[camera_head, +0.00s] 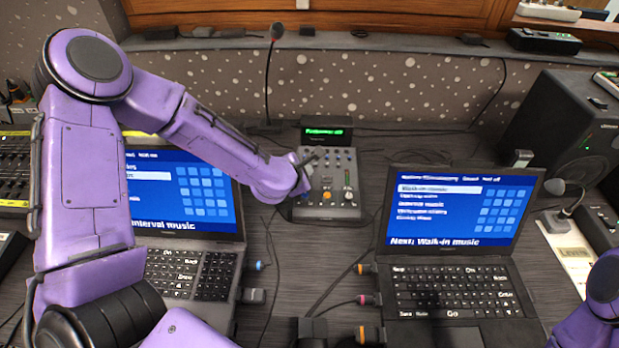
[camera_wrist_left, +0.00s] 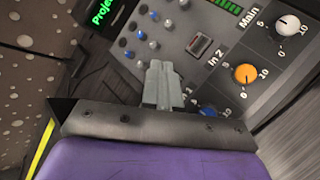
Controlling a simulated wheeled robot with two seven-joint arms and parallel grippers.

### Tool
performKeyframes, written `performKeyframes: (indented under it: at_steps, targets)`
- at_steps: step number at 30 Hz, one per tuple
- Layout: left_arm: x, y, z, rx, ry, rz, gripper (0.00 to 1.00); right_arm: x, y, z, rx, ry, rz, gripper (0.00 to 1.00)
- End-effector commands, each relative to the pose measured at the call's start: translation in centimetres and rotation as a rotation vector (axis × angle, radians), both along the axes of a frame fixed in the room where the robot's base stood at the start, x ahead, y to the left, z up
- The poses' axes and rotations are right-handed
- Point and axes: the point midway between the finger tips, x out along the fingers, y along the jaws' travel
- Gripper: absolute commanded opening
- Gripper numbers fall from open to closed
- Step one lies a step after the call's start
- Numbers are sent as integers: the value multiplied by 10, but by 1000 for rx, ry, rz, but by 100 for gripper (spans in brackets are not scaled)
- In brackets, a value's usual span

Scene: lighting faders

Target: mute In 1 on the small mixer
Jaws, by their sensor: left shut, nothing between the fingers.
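The small mixer (camera_head: 338,190) stands between the two laptops in the head view, with rows of small knobs and an orange and a white knob. My left gripper (camera_head: 303,160) is over its left side, with the tips partly hidden by the wrist. In the left wrist view the gripper (camera_wrist_left: 162,78) is shut and empty, its grey fingertips over the In 1 side of the mixer panel (camera_wrist_left: 225,45). A blue knob (camera_wrist_left: 207,110) shows just right of the fingers, and a switch (camera_wrist_left: 199,44) sits by the In 2 label. The fingers hide any In 1 switch; contact cannot be told.
An open laptop (camera_head: 190,195) stands left and another laptop (camera_head: 455,215) right, both with lit blue screens. A black speaker (camera_head: 565,125) stands at the right. Cables cross the desk.

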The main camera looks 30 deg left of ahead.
Motion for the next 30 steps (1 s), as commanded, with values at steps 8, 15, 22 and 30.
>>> performKeyframes:
  at_steps: [8, 15, 22, 30]
  targets:
    - [0, 0, 0, 0, 0, 0, 0, 0, 0, 0, 0, 0, 0, 43]
    - [-1, 0, -7, -1, 1, 0, 0, 0, 0, -6, 0, 0, 0, 43]
    - [-2, 1, -9, 0, 0, 0, 0, 0, 0, -7, 0, 0, 0, 43]
    - [-2, 0, -3, -1, 0, 1, 0, 0, 0, -1, 0, 0, 0, 43]
